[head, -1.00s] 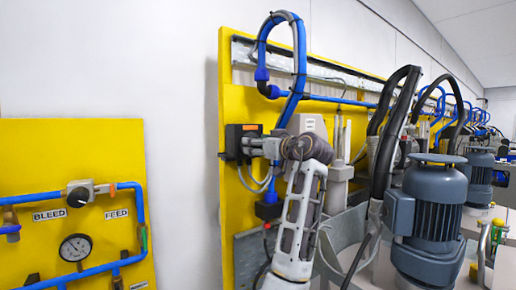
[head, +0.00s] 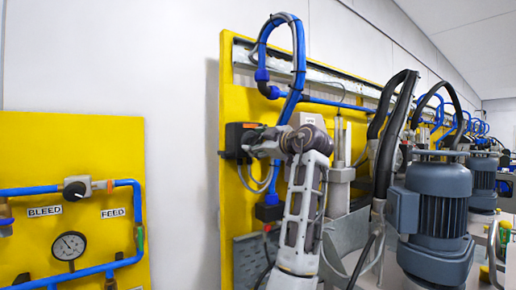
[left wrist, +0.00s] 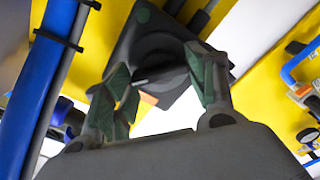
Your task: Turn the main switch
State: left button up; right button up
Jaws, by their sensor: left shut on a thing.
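The main switch (head: 240,136) is a dark grey box on the left part of the tall yellow panel. In the left wrist view, its square dark body (left wrist: 143,28) with a round dial and a dark handle sits ahead of the fingers. My left gripper (head: 258,147) is at the front of the switch. In the left wrist view, the green-padded fingers of my left gripper (left wrist: 165,80) are on both sides of the handle and shut on it. The fingers partly hide the handle. My right gripper is not in view.
Blue hoses (head: 300,60) and grey cables run close around the switch and my arm. A blue-grey motor (head: 437,205) stands at the right. A second yellow panel (head: 75,150) with a gauge (head: 69,246) is at the left. White wall lies between the panels.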

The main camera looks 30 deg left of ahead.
pick_arm(q)
jog(key=n+b, duration=0.1)
jog(key=n, duration=0.3)
jog(key=shift+f, duration=0.1)
jog(key=shift+n+b, duration=0.7)
jog(key=shift+n, duration=1.3)
jog(key=shift+f, duration=0.1)
jog(key=o, duration=1)
jog(key=shift+s, duration=0.1)
jog(key=shift+d, duration=0.1)
jog(key=shift+v, duration=5.95)
